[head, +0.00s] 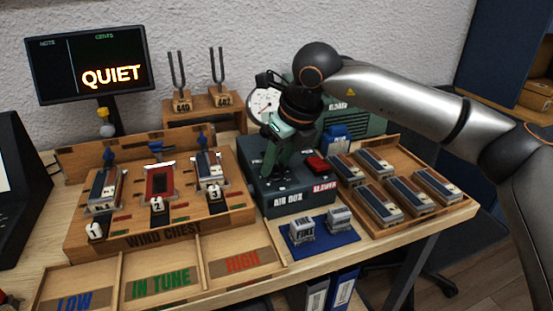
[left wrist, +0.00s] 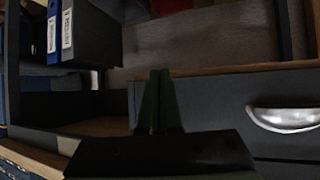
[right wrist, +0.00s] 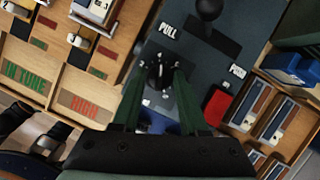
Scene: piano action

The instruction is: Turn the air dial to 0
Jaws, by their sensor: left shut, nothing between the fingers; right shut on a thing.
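The air box (head: 262,196) is a dark blue-grey box in the middle of the table. Its air dial, a black knob (right wrist: 158,72), sits on the top face. My right gripper (right wrist: 156,88) comes down from above with its green fingers on either side of the knob, shut on it. In the head view the right gripper (head: 279,168) hides most of the dial. I cannot read the dial's setting; its small marks are too blurred. My left gripper (left wrist: 158,80) is shut and empty in the left wrist view, facing a drawer front, away from the air box.
The red blower button (head: 317,164) is on the box just right of the gripper. A black ball-topped lever (right wrist: 208,12) stands behind the dial. The wind chest (head: 165,238) is left, a tray of reed blocks (head: 462,206) right, a blue mat (head: 322,247) in front. The screen (head: 90,62) reads QUIET.

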